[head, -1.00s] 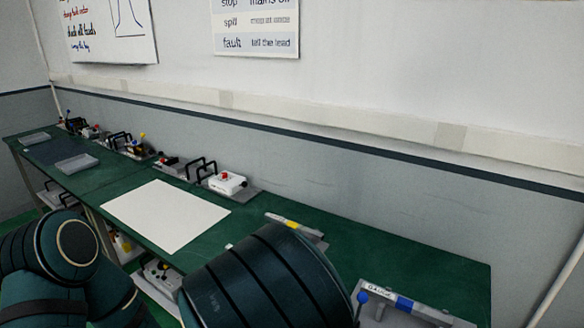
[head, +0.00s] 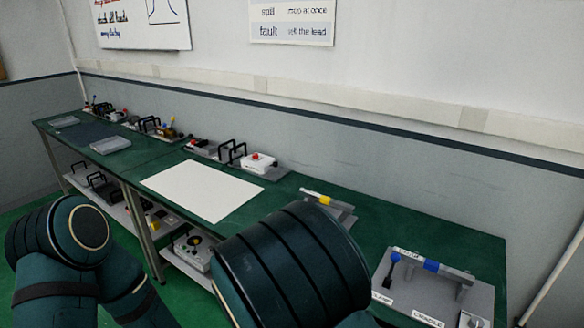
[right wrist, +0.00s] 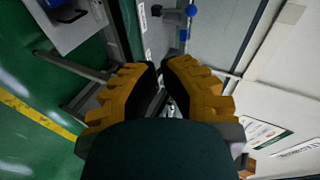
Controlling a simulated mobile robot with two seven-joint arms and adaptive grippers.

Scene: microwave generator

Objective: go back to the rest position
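No separate task object is named; my two arms are what matter. In the head view my left arm's dark teal links show at the lower left, and my right arm's large link covers the lower middle. Neither gripper shows in the head view. In the right wrist view my right gripper (right wrist: 160,66) has its orange ridged fingers converging, with the tips almost meeting and nothing visible held between them. My left gripper is in neither view.
A long green workbench (head: 385,232) runs along the wall. It bears a white sheet (head: 203,190), a grey fixture with a blue-knobbed lever (head: 440,280), a red-button box (head: 259,162) and grey trays (head: 110,145). A lower shelf (head: 115,208) holds more devices. Green floor is clear at left.

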